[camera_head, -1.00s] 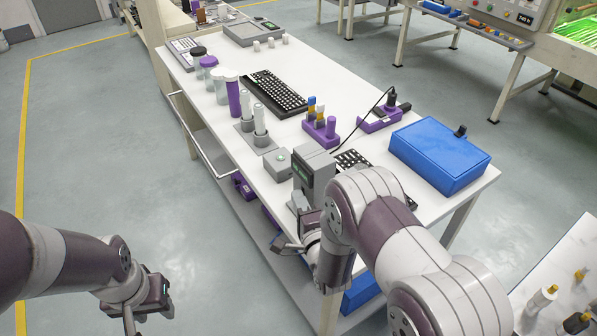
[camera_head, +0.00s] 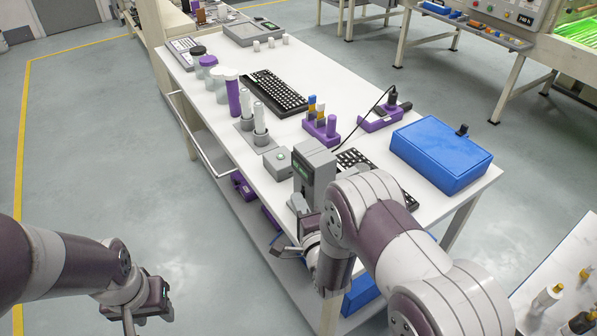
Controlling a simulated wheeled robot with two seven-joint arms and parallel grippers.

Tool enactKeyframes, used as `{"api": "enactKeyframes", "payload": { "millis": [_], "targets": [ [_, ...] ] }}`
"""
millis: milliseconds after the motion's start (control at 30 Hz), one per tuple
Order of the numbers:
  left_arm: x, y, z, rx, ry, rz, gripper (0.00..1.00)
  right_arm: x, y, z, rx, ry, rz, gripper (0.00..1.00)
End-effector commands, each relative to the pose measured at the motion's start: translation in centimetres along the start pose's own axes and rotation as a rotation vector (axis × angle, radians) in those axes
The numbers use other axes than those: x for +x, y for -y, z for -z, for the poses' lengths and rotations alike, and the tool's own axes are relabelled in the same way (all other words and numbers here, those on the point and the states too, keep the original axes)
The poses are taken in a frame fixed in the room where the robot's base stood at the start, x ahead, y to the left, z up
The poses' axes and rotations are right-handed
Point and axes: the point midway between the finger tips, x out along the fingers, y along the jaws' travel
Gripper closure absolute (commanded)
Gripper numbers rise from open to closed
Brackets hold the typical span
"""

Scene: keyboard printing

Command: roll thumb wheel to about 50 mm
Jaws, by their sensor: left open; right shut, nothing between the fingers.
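A grey upright device (camera_head: 314,172) with a small green-lit display stands near the front edge of the white table. I cannot make out a thumb wheel on it or read its display. My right gripper (camera_head: 284,249) is at the table's front edge, just in front of and below the device. It is shut with nothing held, and my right arm hides part of it. Whether it touches the device cannot be told. My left gripper (camera_head: 130,318) hangs over the floor at the lower left, away from the table. It is open and empty, its tips cut off by the frame.
A small grey box (camera_head: 277,163) sits left of the device. A blue case (camera_head: 441,153), a purple holder (camera_head: 321,130), a black keyboard (camera_head: 274,93) and several bottles stand on the white table (camera_head: 222,147).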

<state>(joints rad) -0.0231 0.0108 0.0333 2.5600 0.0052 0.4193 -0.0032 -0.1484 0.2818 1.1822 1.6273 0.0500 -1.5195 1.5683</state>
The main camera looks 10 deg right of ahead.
Motion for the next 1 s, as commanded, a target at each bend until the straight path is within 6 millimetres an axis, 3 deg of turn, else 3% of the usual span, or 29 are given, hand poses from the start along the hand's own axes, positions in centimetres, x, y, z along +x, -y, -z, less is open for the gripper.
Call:
{"api": "enactKeyframes", "payload": {
  "millis": [467, 800, 1000],
  "targets": [
    [0.4, 0.0, 0.0, 0.000, 0.000, 0.000, 0.57, -0.4, -0.3, -0.7, 0.000, -0.003, 0.001, 1.00],
    [-0.8, 0.0, 0.1, 0.000, 0.000, 0.000, 0.57, -5.2, -0.2, 0.6, 0.000, -0.002, 0.000, 1.00],
    [-0.8, 0.0, 0.1, 0.000, 0.000, 0.000, 0.57, -6.1, -0.3, 0.7, 0.000, 0.000, 0.001, 1.00]
  ]
}}
